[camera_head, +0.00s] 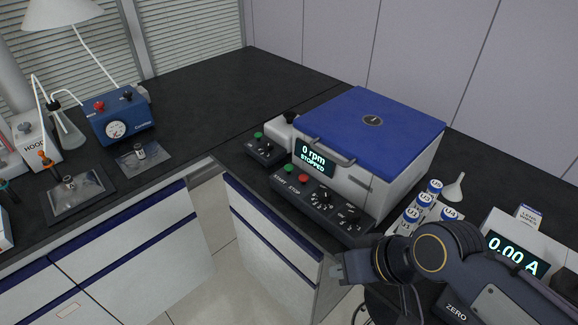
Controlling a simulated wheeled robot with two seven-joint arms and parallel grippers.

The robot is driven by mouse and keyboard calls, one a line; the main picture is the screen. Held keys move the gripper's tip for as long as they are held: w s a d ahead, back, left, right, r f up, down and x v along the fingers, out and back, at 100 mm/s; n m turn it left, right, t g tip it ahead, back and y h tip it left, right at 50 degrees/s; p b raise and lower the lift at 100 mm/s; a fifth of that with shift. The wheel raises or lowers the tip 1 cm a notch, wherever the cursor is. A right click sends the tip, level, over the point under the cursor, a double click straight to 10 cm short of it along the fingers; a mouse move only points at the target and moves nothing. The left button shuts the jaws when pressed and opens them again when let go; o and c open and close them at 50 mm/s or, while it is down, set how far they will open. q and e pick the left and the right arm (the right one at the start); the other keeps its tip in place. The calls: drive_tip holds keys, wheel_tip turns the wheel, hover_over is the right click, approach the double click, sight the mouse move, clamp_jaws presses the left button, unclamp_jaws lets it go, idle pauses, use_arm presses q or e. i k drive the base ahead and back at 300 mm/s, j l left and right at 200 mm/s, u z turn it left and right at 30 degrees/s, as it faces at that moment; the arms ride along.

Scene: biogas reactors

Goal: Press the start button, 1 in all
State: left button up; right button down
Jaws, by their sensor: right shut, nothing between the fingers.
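A centrifuge-like machine (375,130) with a blue lid stands on the black bench, its display reading 0 rpm STOPPED. On the dark control panel (335,212) in front of it is a green button (289,169) with the label START beside it. A red button (304,178) labelled STOP is to its right. My right gripper (338,270) is shut and empty, in front of and below the panel in the picture, apart from the buttons. My left gripper is not in view.
A smaller box (265,150) with another green button stands left of the panel. Capped vials (411,213), a funnel (455,187) and a 0.00 A meter (515,255) are on the right. A blue gauge box (117,118) stands on the left bench. The back corner bench is clear.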

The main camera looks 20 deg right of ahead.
sight(288, 167)
drive_tip(key=i+j+z, duration=0.15)
drive_tip(key=j, duration=0.15)
drive_tip(key=i+j+z, duration=0.15)
drive_tip(key=j, duration=0.15)
drive_tip(key=i+j+z, duration=0.15)
drive_tip(key=j, duration=0.15)
drive_tip(key=j+z, duration=0.15)
drive_tip(key=j, duration=0.2)
